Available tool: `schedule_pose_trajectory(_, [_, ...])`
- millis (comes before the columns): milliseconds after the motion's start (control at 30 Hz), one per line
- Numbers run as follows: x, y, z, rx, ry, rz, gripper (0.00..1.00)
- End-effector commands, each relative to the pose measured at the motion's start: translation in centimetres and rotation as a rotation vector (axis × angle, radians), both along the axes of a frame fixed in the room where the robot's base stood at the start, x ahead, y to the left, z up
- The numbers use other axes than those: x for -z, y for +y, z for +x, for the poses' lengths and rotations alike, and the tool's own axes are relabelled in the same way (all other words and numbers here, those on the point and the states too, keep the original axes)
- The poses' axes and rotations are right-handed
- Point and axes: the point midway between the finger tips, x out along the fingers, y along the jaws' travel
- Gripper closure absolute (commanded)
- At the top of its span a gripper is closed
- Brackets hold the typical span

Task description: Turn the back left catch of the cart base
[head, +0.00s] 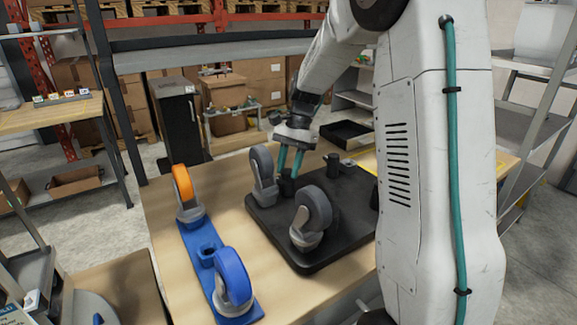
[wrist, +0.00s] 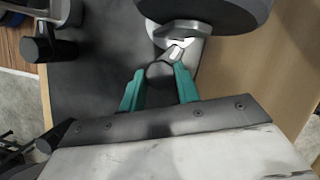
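The cart base (head: 330,255) is a dark flat plate lying on the wooden table. Grey caster wheels stand on it, one at the back left (head: 263,168) and one nearer the front (head: 315,207). My gripper (head: 291,165) points down at the back left catch (head: 287,187), a short dark post beside the back left wheel. In the wrist view, the teal fingers (wrist: 160,82) lie against both sides of the catch's round dark top (wrist: 160,73). The catch's lower part is hidden. Another dark post (head: 333,161) stands at the plate's back right.
A blue bracket (head: 205,262) with an orange wheel (head: 182,184) and a blue wheel (head: 233,275) lies left of the cart base. A black tray (head: 346,133) is behind. My arm hides the plate's right side. Bare table shows between bracket and plate.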

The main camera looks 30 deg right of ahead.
Motion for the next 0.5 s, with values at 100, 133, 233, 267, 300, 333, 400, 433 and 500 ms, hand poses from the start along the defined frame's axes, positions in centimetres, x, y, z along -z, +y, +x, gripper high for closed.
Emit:
schedule_pose_trajectory(100, [-0.02,0.01,0.02,-0.003,0.0,0.0,0.91])
schedule_pose_trajectory(133, [-0.02,0.01,0.03,-0.012,0.0,0.0,0.91])
schedule_pose_trajectory(233, [-0.01,0.06,0.14,-0.096,0.001,-0.001,0.91])
schedule_pose_trajectory(267, [-0.01,0.1,0.17,-0.134,0.0,-0.001,0.91])
schedule_pose_trajectory(300, [-0.02,0.14,0.18,-0.189,0.001,-0.002,0.91])
schedule_pose_trajectory(333, [-0.04,0.16,0.22,-0.228,0.0,-0.001,0.91])
schedule_pose_trajectory(400, [-0.04,0.15,0.25,-0.307,0.0,-0.001,0.91])
schedule_pose_trajectory(433, [-0.04,0.16,0.25,-0.335,0.0,-0.001,0.91])
schedule_pose_trajectory(500, [-0.03,0.16,0.24,-0.379,0.0,-0.001,0.91])
